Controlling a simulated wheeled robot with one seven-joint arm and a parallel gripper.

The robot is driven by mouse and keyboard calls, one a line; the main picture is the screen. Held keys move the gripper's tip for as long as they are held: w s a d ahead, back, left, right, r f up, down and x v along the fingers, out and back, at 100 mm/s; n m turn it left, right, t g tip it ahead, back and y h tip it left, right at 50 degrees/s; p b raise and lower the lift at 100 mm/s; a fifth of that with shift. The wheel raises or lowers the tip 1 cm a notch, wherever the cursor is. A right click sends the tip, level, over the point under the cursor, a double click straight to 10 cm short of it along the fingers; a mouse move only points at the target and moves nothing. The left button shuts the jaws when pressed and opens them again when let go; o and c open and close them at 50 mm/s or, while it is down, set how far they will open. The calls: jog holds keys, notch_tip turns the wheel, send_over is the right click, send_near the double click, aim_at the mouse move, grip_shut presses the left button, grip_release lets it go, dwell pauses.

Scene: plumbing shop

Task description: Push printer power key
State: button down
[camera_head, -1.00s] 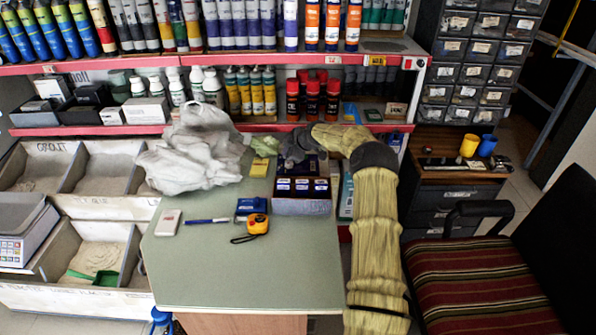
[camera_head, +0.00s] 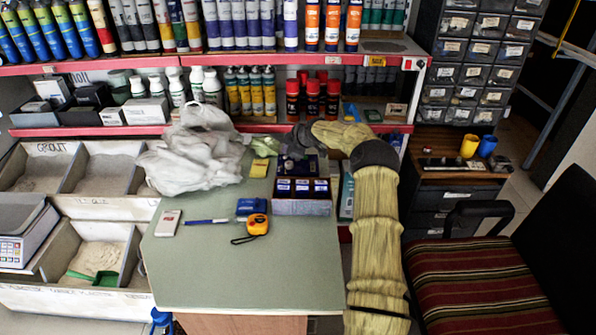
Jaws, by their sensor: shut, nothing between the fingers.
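My arm reaches from the lower right to the back of the green-topped table (camera_head: 240,275). My gripper (camera_head: 288,165) is small and dark there, shut and empty, just behind a dark blue box (camera_head: 302,207) of small packs. A dark, bluish item (camera_head: 312,168) lies beside and partly under the gripper. It may be the printer, but it is too small and covered to tell. No power key can be made out, and I cannot tell whether the fingertips touch anything.
A crumpled whitish plastic bag (camera_head: 190,155) lies left of the gripper, with a yellow pad (camera_head: 259,168) between. A tape measure (camera_head: 257,224), blue pen (camera_head: 207,221) and white device (camera_head: 168,223) lie in front. Shelves (camera_head: 240,129) of bottles stand behind. A striped chair (camera_head: 480,280) is at right.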

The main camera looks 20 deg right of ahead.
notch_tip(320, 180, up, 6)
jog(key=shift+f+p, duration=0.1)
jog(key=shift+p, duration=0.9)
dwell(1.0)
